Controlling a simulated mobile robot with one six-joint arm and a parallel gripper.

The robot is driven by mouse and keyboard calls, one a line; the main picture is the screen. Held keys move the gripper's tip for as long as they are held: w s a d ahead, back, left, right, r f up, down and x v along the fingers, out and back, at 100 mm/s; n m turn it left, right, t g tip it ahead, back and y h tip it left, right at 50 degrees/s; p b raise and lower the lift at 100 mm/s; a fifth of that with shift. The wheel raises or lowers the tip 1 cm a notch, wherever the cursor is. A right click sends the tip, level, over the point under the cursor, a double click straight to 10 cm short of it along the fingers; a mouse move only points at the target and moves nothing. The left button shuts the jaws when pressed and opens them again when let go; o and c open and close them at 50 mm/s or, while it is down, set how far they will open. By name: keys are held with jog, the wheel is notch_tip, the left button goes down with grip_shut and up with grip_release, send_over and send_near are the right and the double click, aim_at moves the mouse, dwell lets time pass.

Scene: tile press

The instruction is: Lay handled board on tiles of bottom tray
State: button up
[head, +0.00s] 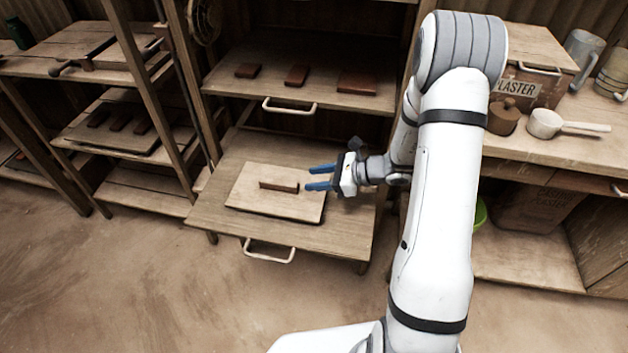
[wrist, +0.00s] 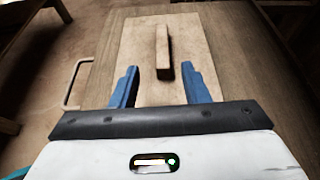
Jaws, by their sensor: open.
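The handled board (head: 248,198) lies flat over the pulled-out bottom tray (head: 215,222). Its wooden bar handle (head: 279,186) stands up from the middle. No tiles show around or under the board, so what is beneath it is hidden. My gripper (head: 320,178) has blue fingers, is open and empty, and is just right of the handle. In the wrist view the board (wrist: 190,35) lies ahead and its handle (wrist: 163,53) lies between the lines of the two fingers (wrist: 166,88), beyond or below their tips; contact cannot be told.
The upper tray (head: 220,82) above holds 3 brown tiles (head: 297,75). The bottom tray's pale pull handle (head: 269,252) sticks out at the front. A side rack (head: 180,120) stands left. A bench with a plaster box (head: 522,88) and scoop (head: 560,124) is right. The front floor is clear.

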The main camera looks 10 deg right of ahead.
jog(key=s+a+r+n+g+h, duration=0.2)
jog(key=s+r+n+g+h, duration=0.35)
jog(key=s+r+n, duration=0.6)
jog(key=s+d+r+n+t+h, duration=0.2)
jog(key=s+d+r+n+h, duration=0.2)
jog(key=s+d+n+h, duration=0.3)
jog(key=s+d+n, duration=0.1)
jog(key=s+n, duration=0.2)
jog(key=shift+s+r+t, duration=0.15)
jog(key=shift+r+t, duration=0.2)
